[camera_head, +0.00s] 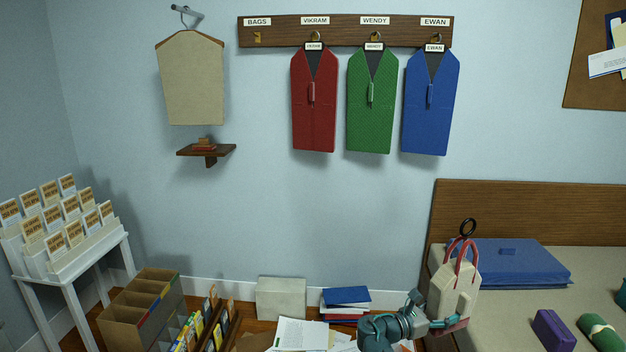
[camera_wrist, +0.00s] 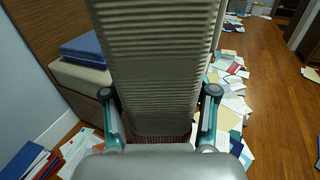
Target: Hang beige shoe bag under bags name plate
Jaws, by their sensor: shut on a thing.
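The beige shoe bag (camera_head: 447,297) has red handles and a dark ring at its top. It hangs upright in front of the bench in the head view. My gripper (camera_head: 447,324) is shut on its lower part. In the wrist view the ribbed beige bag (camera_wrist: 155,65) stands between the two fingers of my gripper (camera_wrist: 160,110) and fills the middle. The BAGS name plate (camera_head: 257,22) is at the left end of the wooden rack (camera_head: 345,33). A small brass hook (camera_head: 257,38) below that plate is empty.
Red (camera_head: 315,110), green (camera_head: 372,110) and blue (camera_head: 430,110) garments hang under the other plates. A beige garment bag (camera_head: 192,85) hangs left of the rack. A small shelf (camera_head: 207,150) juts from the wall below it. Papers (camera_head: 300,333) lie on the floor.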

